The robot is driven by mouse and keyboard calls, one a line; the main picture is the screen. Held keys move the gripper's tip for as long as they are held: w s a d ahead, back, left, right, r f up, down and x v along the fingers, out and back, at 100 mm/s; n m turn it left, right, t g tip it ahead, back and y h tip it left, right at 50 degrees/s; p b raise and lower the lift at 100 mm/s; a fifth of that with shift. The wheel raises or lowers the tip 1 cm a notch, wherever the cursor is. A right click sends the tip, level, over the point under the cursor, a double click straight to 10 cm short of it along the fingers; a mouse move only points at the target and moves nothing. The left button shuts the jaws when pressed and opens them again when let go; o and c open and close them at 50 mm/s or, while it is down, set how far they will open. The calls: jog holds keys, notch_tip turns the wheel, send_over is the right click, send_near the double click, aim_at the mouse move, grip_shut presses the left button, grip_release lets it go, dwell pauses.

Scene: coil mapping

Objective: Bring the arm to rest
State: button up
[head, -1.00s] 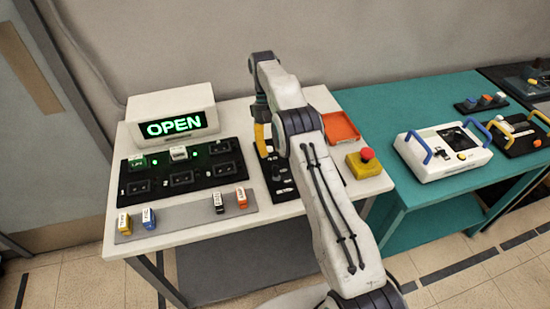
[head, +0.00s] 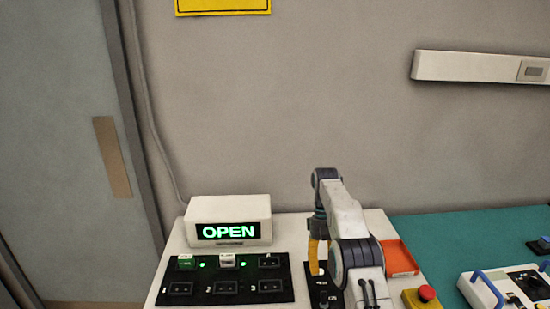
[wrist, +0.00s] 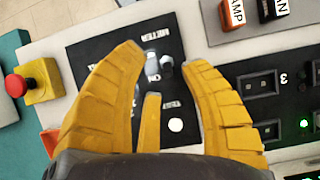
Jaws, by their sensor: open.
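My gripper (wrist: 165,57) is open and empty in the wrist view, its yellow fingers spread over a black switch panel (wrist: 90,58) with a knob and a white round button. In the head view my gripper (head: 314,258) hangs downward from my bent arm, over the small switch panel on the white table (head: 181,247). The fingers are seen edge-on there, and the gap to the panel is hard to judge.
A lit OPEN sign (head: 229,231) stands behind a black socket panel (head: 215,293). An orange tray (head: 398,258) and a red stop button (head: 427,292) lie right of my arm. The teal table (head: 470,228) adjoins.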

jog(key=s+r+t, duration=0.2)
jog(key=s+r, duration=0.3)
jog(key=r, duration=0.4)
jog(key=s+r+t, duration=0.3)
jog(key=s+r, duration=0.2)
jog(key=r, duration=0.3)
jog(key=s+f+t, duration=0.3)
jog(key=s+t, duration=0.2)
jog(key=s, duration=1.5)
jog(key=shift+s+f, duration=0.2)
jog(key=shift+s, duration=0.2)
jog(key=shift+c, duration=0.3)
